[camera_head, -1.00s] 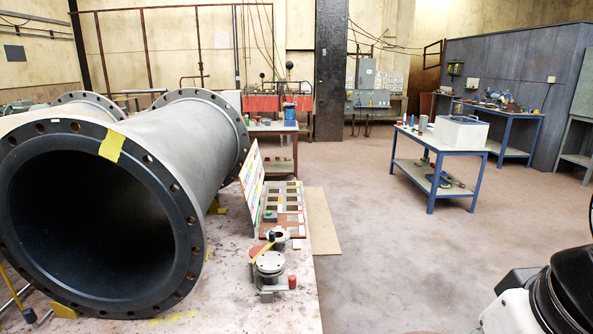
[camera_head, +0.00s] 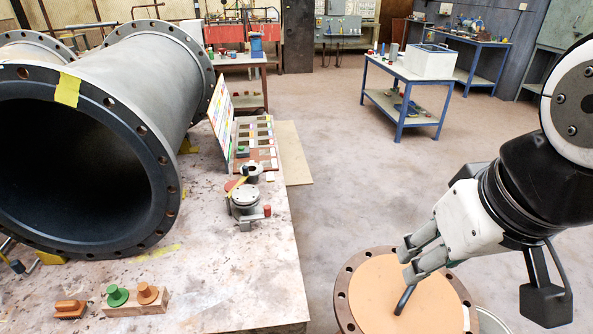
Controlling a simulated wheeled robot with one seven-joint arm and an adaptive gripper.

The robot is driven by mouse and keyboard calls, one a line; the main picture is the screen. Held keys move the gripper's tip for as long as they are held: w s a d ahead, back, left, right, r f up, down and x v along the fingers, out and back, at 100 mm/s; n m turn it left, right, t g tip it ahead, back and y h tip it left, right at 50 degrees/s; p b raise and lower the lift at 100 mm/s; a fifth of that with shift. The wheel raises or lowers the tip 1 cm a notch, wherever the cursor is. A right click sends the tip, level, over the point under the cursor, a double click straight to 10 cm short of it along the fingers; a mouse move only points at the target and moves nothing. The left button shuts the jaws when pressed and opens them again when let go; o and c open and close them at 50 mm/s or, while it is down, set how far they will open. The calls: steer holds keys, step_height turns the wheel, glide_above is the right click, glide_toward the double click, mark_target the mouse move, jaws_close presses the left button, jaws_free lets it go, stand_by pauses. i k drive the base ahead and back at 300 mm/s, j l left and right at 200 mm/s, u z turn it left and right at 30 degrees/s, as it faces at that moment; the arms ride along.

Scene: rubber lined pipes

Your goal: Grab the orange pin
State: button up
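An orange pin (camera_head: 147,292) with a round knob stands upright in a light wooden block (camera_head: 133,309) at the front left of the table. A similar green pin (camera_head: 118,295) stands beside it in the same block. My gripper (camera_head: 408,264) hangs at the lower right, above a round tan-faced flange, far to the right of the orange pin. Its grey fingers point down and left. A short dark rod (camera_head: 404,299) shows just below the fingers; I cannot tell if it is held, part of the gripper or standing on the flange. The finger gap is unclear.
A separate orange block (camera_head: 69,309) lies left of the wooden block. A large flanged pipe (camera_head: 160,80) fills the table's left side. A valve-like metal part (camera_head: 245,203) stands near the table's right edge. The tan-faced flange (camera_head: 365,300) lies below my gripper.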

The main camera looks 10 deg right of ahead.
mark_target(147, 295)
steer(key=j, duration=3.9)
